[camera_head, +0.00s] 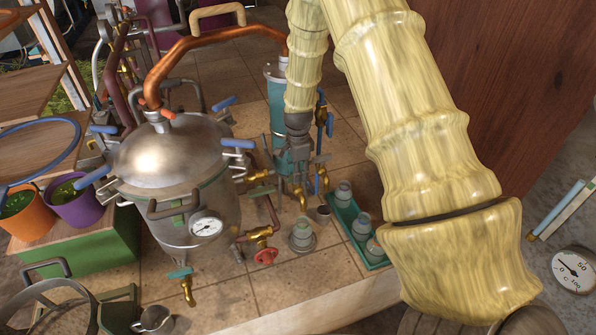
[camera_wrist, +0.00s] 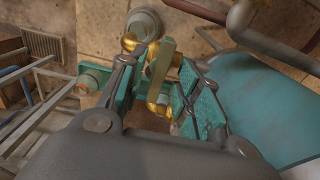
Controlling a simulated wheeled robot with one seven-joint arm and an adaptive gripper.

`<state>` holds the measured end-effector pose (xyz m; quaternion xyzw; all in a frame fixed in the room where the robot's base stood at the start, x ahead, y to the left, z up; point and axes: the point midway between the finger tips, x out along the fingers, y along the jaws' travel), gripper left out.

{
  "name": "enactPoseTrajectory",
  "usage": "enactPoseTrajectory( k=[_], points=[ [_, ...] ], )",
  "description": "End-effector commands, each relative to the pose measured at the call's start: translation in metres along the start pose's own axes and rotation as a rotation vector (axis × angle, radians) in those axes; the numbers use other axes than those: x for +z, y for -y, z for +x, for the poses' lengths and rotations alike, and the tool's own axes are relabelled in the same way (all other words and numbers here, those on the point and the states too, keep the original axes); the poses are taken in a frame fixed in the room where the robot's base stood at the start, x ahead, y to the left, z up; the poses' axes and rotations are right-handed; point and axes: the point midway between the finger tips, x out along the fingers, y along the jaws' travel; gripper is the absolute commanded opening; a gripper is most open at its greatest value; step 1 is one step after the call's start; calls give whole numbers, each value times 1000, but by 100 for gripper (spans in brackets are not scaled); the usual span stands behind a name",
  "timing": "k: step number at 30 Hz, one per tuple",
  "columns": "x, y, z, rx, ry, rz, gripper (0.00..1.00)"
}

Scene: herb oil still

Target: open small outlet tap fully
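A small brass outlet tap (camera_head: 301,198) shows low on the front of the teal cylinder (camera_head: 277,101), beside another brass tap (camera_head: 322,180). I cannot be sure which of them is the named tap. My gripper (camera_head: 290,163) points down in front of the cylinder, close above these taps. In the wrist view, my gripper (camera_wrist: 160,88) is open, with its teal-padded fingers apart. A brass-coloured lever (camera_wrist: 161,61) stands between them, above a brass tap body (camera_wrist: 157,103). I cannot tell whether a finger touches the lever. The gripper hides part of the taps in the head view.
The steel still pot (camera_head: 178,175) with its gauge and red-handled valve (camera_head: 265,256) stands to the left. A teal tray (camera_head: 378,265) with glass jars lies to the right.

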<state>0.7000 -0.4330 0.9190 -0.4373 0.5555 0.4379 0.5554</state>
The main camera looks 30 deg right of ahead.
Motion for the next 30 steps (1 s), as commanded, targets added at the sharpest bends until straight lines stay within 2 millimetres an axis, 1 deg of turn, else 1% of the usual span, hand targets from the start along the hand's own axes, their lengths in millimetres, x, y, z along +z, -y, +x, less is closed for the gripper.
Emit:
enactPoseTrajectory(
  k=[5,13,14,18,19,30],
  points=[
    [0,0,6,0,0,1,34],
    [0,0,7,0,0,0,34],
    [0,0,7,0,0,0,30],
    [0,0,7,0,0,0,4],
    [0,0,7,0,0,0,0],
    [0,0,7,0,0,-27,0]
  ],
)
